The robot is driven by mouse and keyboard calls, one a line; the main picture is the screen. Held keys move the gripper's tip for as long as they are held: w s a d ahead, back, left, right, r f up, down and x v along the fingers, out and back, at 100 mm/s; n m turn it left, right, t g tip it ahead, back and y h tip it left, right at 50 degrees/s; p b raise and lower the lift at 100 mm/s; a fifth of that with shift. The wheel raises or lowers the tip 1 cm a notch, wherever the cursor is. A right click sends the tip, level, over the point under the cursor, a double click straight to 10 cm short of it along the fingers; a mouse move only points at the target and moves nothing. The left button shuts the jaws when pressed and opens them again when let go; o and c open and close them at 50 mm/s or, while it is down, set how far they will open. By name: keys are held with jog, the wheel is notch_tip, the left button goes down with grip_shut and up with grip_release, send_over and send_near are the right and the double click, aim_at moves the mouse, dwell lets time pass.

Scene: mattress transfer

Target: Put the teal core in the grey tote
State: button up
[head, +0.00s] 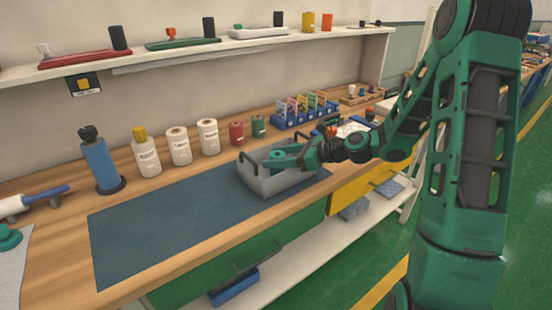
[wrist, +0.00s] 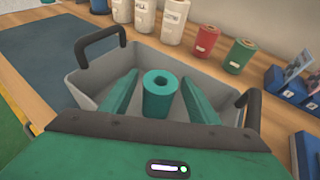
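The teal core (wrist: 160,97) is a short upright cylinder with a round hole in its top. In the head view the core (head: 277,154) shows at about rim height over the grey tote (head: 268,187), with my gripper (head: 288,160) reaching in from the right. The tote is an open box with dark handles; it also fills the middle of the wrist view (wrist: 80,84). The core's lower end and the tote floor under it are hidden.
The tote sits on the right end of a dark blue mat (head: 160,225). A blue rack (head: 300,116) is at the back right. The mat's left part is clear.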

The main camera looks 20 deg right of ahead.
jog(key=shift+r, duration=0.15)
jog(key=v, duration=1.2)
